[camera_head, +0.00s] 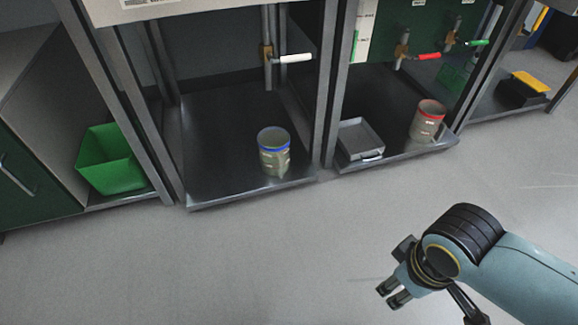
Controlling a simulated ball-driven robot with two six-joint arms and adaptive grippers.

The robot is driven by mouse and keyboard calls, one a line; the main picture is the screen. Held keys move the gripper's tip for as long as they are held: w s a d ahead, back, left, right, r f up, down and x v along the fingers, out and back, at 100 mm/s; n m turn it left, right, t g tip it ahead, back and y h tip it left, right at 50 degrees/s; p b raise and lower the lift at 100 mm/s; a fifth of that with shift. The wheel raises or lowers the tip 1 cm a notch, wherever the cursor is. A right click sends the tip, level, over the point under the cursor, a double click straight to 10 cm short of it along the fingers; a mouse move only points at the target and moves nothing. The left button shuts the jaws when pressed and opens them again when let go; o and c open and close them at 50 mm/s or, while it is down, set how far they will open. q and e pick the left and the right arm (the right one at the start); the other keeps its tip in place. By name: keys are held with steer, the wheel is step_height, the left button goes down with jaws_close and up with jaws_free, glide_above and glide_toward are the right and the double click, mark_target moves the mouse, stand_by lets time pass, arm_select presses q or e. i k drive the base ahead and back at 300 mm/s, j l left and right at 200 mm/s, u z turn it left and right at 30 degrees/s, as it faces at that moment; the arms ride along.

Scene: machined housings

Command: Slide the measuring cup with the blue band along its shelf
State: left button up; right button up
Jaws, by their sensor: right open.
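The measuring cup with the blue band (274,155) stands upright on the low dark shelf (215,140) of the middle bay, near its front right. The blue band runs around its rim. My right gripper (388,296) is in the lower right, over the floor in the picture, open and empty. It is well apart from the cup, to the right and nearer to me. My left gripper is not in view.
A cup with a red band (428,119) and a grey tray (359,140) stand on the shelf to the right, past a dark upright post (335,85). A green bin (109,160) is at left. A white-handled valve (294,58) is above the blue-banded cup. The floor in front is clear.

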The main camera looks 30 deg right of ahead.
mark_target(273, 142)
steer(key=i+l, duration=0.45)
steer(key=i+l+u, duration=0.1)
steer(key=i+l, duration=0.3)
steer(key=l, duration=0.25)
